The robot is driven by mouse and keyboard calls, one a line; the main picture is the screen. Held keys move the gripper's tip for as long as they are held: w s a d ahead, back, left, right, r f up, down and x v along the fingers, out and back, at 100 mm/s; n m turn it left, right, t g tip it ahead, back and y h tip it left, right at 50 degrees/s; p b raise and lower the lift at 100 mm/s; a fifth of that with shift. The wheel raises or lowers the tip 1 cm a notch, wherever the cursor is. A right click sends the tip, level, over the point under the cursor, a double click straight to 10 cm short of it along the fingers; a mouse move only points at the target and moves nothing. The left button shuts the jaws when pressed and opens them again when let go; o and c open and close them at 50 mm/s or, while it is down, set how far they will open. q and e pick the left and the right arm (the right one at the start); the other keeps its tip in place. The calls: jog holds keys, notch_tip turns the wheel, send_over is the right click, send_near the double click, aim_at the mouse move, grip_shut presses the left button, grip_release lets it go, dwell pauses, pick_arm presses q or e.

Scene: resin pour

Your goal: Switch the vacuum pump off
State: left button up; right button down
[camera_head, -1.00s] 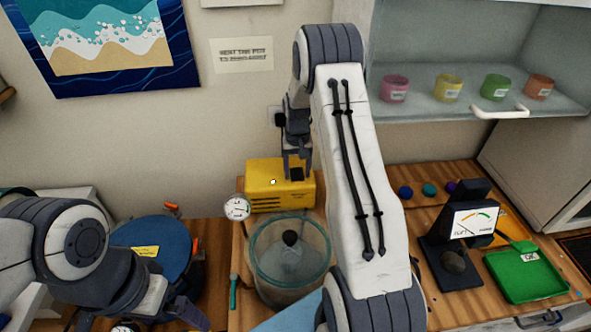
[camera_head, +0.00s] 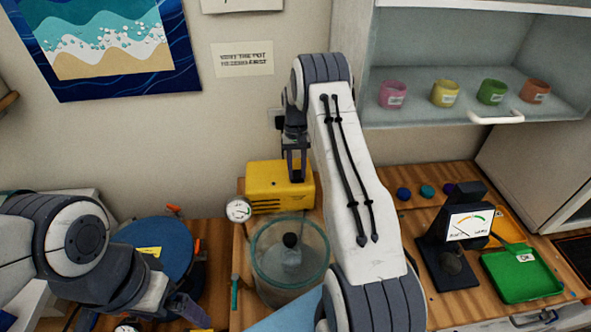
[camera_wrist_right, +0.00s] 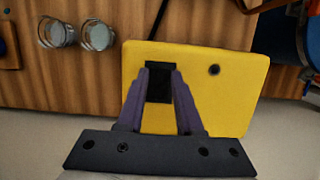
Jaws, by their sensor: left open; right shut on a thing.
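The yellow vacuum pump (camera_head: 270,189) stands against the back wall. A black switch block (camera_wrist_right: 159,84) sits on its yellow top in the right wrist view. My right gripper (camera_head: 297,176) reaches down to the pump's right end. In the right wrist view its two purple-grey fingers (camera_wrist_right: 160,72) stand on either side of the black block and are shut on it. A small dark round knob (camera_wrist_right: 214,70) lies beside it on the yellow top. My left gripper (camera_head: 188,314) is open at the lower left, away from the pump, partly cut off by the picture edge.
A glass vacuum chamber (camera_head: 262,282) stands in front of the pump, with a round gauge (camera_head: 238,210) at its left. A blue round lid (camera_head: 160,246) is near my left arm. A black meter (camera_head: 462,225) and green tray (camera_head: 522,276) are at right. Coloured jars (camera_head: 444,94) stand on a shelf.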

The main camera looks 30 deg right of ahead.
aim_at(296, 171)
jog(key=shift+w+r, duration=0.1)
jog(key=shift+w, duration=0.05)
jog(key=c, duration=0.6)
grip_release()
jog(key=shift+o, duration=0.2)
jog(key=shift+r, duration=0.1)
jog(key=b+v, duration=0.3)
jog(key=v, duration=0.7)
jog(key=shift+b, duration=0.3)
jog(key=shift+r, duration=0.1)
